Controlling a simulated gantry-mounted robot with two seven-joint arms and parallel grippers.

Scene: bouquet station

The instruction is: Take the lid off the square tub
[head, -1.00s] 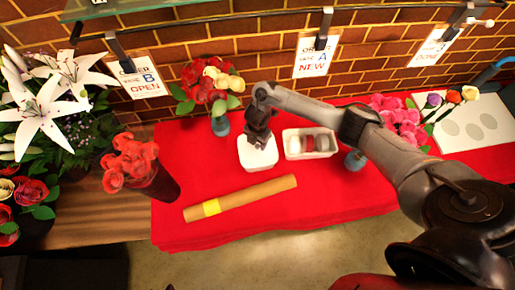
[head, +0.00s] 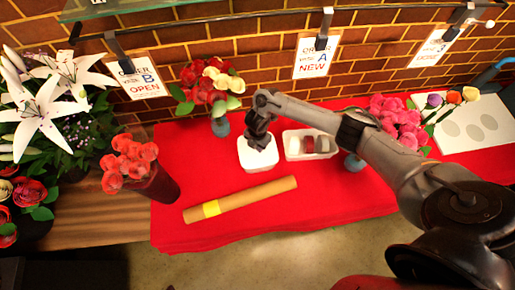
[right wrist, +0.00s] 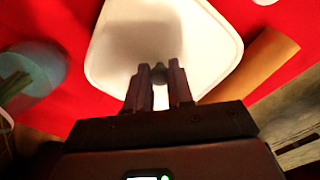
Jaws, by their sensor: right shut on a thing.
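The white square tub (head: 258,157) stands on the red cloth near the middle of the head view. My right gripper (head: 260,140) reaches down over its top from the right and hides part of it. In the right wrist view my gripper (right wrist: 160,75) has its fingers close together around a small dark knob. Beneath it is the white square top of the lid (right wrist: 140,40), filling the upper middle. I cannot tell whether the lid sits on the tub or is slightly raised. My left gripper does not show.
A white tray (head: 291,146) with a red and a grey item stands right of the tub. A brown paper roll (head: 245,198) with a yellow band lies in front. A blue vase of roses (head: 220,127) stands behind left, and a dark vase (head: 160,186) further left.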

